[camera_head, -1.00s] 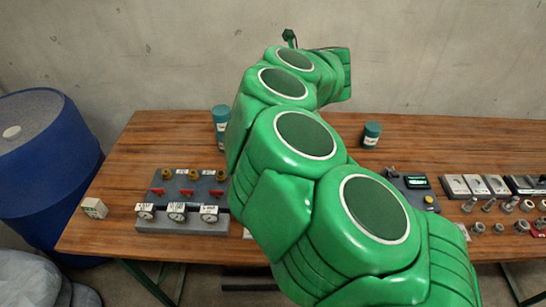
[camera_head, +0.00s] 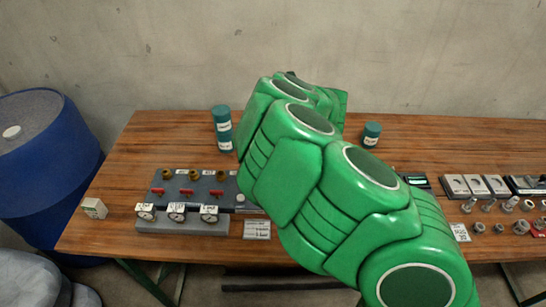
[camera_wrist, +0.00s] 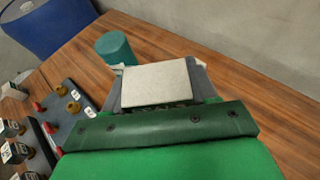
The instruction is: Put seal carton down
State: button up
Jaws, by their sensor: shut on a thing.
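A pale, plain-faced carton (camera_wrist: 160,84), which I take to be the seal carton, is in my gripper (camera_wrist: 160,76) in the wrist view. The grey fingers are shut on its two sides. Its underside is hidden, so I cannot tell whether it touches the table (camera_head: 160,133). In the head view my green arm hides the gripper and the held carton. A teal can (camera_wrist: 115,48) stands just beyond the gripper, to the left in the wrist view.
A grey valve panel (camera_head: 222,187) with red handles and gauges is on the left. A small white box (camera_head: 95,208) sits near the left edge. Stacked teal cans (camera_head: 222,128) and another can (camera_head: 371,134) stand at the back. Fittings (camera_head: 508,204) crowd the right. A blue drum (camera_head: 45,165) stands left.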

jog(key=shift+f, duration=9.45)
jog(key=shift+f, duration=0.1)
jog(key=o, duration=1.1)
jog(key=shift+c, duration=0.2)
jog(key=shift+s+d, duration=0.1)
jog(key=v, duration=1.2)
